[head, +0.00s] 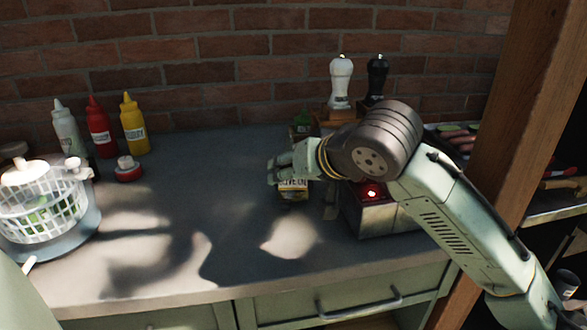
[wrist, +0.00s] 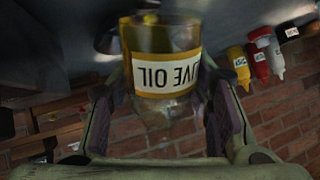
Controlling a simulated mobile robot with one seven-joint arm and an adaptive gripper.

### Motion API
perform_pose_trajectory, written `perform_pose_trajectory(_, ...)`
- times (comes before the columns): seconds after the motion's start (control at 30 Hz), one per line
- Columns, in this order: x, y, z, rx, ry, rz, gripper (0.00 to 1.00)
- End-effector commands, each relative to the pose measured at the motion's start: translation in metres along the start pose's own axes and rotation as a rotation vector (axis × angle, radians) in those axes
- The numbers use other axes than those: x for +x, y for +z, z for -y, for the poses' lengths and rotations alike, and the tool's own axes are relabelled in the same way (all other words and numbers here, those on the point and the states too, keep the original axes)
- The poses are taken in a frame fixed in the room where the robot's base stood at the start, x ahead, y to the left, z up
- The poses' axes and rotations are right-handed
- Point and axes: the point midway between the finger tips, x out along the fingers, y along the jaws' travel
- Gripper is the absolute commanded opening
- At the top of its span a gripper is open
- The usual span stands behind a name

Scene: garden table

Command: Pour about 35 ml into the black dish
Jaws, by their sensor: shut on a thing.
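The olive oil bottle (head: 293,188) is a clear bottle with yellow oil and a white label. It stands about upright at the middle of the counter, below my gripper (head: 277,170). In the wrist view, which is upside down, the bottle (wrist: 166,76) sits between my two fingers (wrist: 164,70), which are shut on it. Its neck is blurred there. I cannot tell whether its base touches the counter. I cannot make out the black dish in either view; my arm hides part of the counter's right side.
A metal box (head: 385,218) with a red glow stands right of the bottle. White (head: 341,82) and black (head: 377,78) mills stand behind. Squeeze bottles (head: 102,130), a red jar (head: 128,169) and a white basket (head: 42,208) are left. The counter's front middle (head: 170,270) is clear.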

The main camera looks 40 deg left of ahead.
Motion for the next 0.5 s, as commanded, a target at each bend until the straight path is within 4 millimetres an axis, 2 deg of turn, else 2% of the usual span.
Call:
perform_pose_trajectory(0.03,-0.004,-0.005,0.001,0.015,0.002,0.027,0.09)
perform_pose_trajectory(0.13,-0.004,-0.004,0.001,0.041,0.003,0.085,0.09)
perform_pose_trajectory(0.3,0.006,0.013,-0.004,0.091,0.002,0.186,0.09)
perform_pose_trajectory(0.5,0.006,0.017,-0.003,0.146,0.002,0.302,0.09)
